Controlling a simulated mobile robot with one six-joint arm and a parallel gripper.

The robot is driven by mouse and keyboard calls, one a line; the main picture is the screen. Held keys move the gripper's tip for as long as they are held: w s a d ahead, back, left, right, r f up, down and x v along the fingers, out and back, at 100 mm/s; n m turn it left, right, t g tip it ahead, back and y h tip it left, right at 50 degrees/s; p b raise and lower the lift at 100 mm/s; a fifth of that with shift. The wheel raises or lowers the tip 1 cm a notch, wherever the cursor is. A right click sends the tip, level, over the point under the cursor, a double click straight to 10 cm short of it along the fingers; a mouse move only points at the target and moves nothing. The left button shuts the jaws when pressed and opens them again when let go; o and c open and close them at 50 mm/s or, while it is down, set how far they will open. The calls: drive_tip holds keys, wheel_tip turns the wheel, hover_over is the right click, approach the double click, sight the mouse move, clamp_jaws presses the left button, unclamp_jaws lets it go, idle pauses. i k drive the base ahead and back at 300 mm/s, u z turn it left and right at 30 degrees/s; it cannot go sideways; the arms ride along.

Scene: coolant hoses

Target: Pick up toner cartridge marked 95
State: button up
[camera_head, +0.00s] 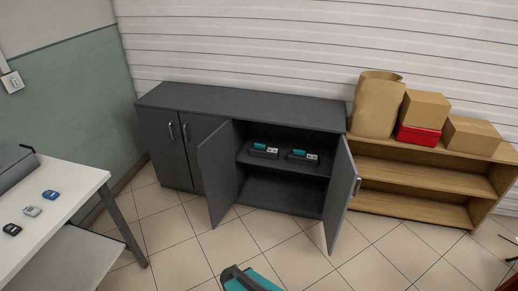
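Two toner cartridges, dark with teal tops and pale labels, lie on the upper shelf of the open grey cabinet (240,96). One is the left cartridge (264,151), the other the right cartridge (302,156), with a gap between them. The marks on their labels are too small to read, so I cannot tell which is 95. The cabinet's left door (220,172) and right door (341,195) stand open.
A white table (75,190) at left holds several small devices. A wooden shelf (420,175) at right carries a paper bag (377,105), boxes and a red box (418,136). Tiled floor lies before the cabinet.

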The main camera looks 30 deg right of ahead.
sight(260, 150)
drive_tip(key=u, duration=0.05)
drive_tip(key=i, duration=0.85)
drive_tip(key=u, duration=0.25)
